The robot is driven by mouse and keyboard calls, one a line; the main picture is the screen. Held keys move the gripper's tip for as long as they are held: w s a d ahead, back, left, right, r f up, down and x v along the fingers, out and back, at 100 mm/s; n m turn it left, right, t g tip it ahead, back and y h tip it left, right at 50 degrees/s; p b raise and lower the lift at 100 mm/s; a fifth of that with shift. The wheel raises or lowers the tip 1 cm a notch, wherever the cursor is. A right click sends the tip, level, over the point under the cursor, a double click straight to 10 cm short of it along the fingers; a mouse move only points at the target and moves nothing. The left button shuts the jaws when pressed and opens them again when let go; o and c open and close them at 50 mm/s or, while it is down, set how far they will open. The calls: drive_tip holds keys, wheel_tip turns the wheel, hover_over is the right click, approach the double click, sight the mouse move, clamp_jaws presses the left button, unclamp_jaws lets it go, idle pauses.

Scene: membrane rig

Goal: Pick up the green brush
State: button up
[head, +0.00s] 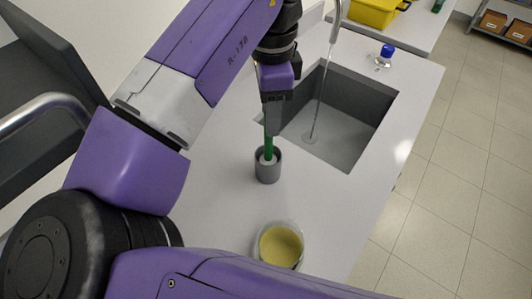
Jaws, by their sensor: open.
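The green brush (268,148) stands upright in a small grey cup (267,171) on the white counter. Only a short length of its green handle shows between my gripper and the cup; its lower end is hidden in the cup. My gripper (272,128) points down right at the top of the handle and hides it. The jaws are open. I cannot tell from this view whether the handle is between the fingers or behind them.
A sink (360,115) with running water from a tap (336,22) lies right of the cup. A clear bowl with yellow contents (281,246) stands in front. A blue-capped bottle (385,56) stands behind the sink. A yellow bin (374,11) is farther back.

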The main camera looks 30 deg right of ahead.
sight(268, 147)
drive_tip(key=f, duration=0.3)
drive_tip(key=f+p, duration=0.1)
drive_tip(key=f, duration=0.1)
drive_tip(key=shift+s+a+f, duration=0.1)
drive_tip(key=shift+a+f, duration=0.25)
clamp_jaws()
